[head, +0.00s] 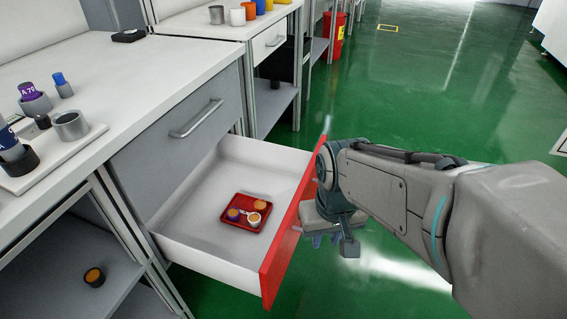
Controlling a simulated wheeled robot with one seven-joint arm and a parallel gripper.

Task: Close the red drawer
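The red drawer is pulled out from under the white workbench. Its red front (281,257) faces right, and its white box (205,260) is open to view. A small red tray (238,223) with a few small round items lies inside on the drawer floor. My gripper (328,238) hangs outside the drawer, to the right of the red front, pointing down.
A closed grey drawer (180,135) with a bar handle sits above the red one. The workbench top (130,85) holds small jars and a white tray (60,150). A dark round item (94,277) lies on the lower shelf. The green floor (420,90) to the right is clear.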

